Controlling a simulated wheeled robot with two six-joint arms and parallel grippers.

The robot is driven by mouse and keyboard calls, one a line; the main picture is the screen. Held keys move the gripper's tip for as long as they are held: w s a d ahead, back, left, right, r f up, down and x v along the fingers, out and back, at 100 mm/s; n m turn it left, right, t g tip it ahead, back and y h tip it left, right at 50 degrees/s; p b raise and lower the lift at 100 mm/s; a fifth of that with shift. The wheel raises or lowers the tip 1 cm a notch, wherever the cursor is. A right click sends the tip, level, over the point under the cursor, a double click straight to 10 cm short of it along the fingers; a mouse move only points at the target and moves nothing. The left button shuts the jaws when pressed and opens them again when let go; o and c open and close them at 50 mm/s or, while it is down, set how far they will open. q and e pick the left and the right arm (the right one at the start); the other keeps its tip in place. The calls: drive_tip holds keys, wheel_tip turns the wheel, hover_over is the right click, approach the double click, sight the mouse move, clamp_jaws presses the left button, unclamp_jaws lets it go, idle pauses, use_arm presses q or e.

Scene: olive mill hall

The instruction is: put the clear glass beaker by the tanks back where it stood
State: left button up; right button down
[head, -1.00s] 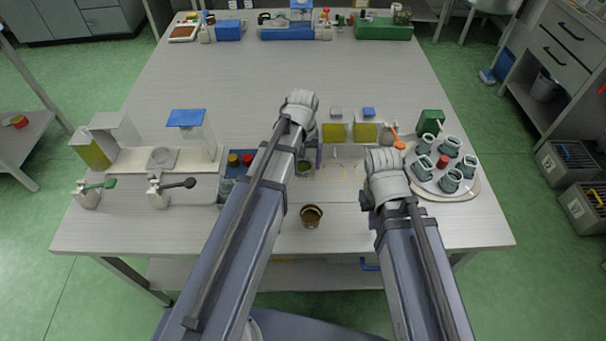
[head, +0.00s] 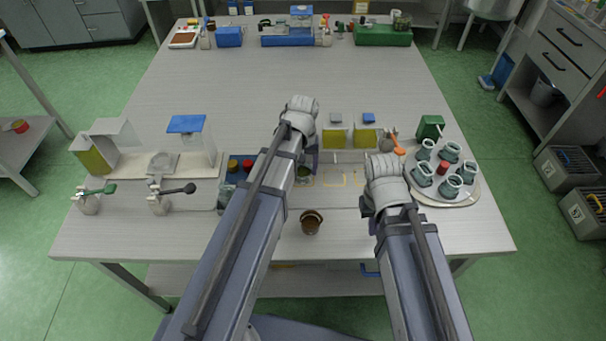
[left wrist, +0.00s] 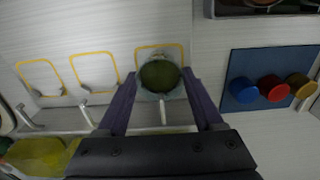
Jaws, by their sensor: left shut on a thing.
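My left gripper (left wrist: 160,102) is shut on a round glass beaker (left wrist: 159,76) that looks dark green inside from above. In the head view the beaker (head: 304,173) is mostly hidden by my left arm. In the left wrist view it appears over the yellow outline (left wrist: 181,52) nearest the coloured caps; I cannot tell whether it touches the surface. The yellow-green tanks (head: 335,139) stand just beyond, to the right in the head view. My right gripper (head: 367,203) is right of the outlines; its fingers are too hidden to judge.
Two more yellow outlines (left wrist: 93,70) are empty, with metal taps beside them. A blue tray (left wrist: 240,66) with coloured caps is close by. A brown cup (head: 311,224) stands nearer me. A round tray (head: 462,192) of grey-green cups is on the right. The table's middle is clear.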

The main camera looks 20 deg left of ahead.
use_arm(q)
drive_tip(key=shift+s, duration=0.1)
idle(0.3)
drive_tip(key=shift+s+d, duration=0.25)
drive_tip(key=shift+s, duration=0.55)
drive_tip(key=shift+s+d, duration=0.25)
drive_tip(key=shift+s, duration=0.5)
drive_tip(key=shift+r, duration=0.1)
use_arm(e)
drive_tip(key=shift+r, duration=0.1)
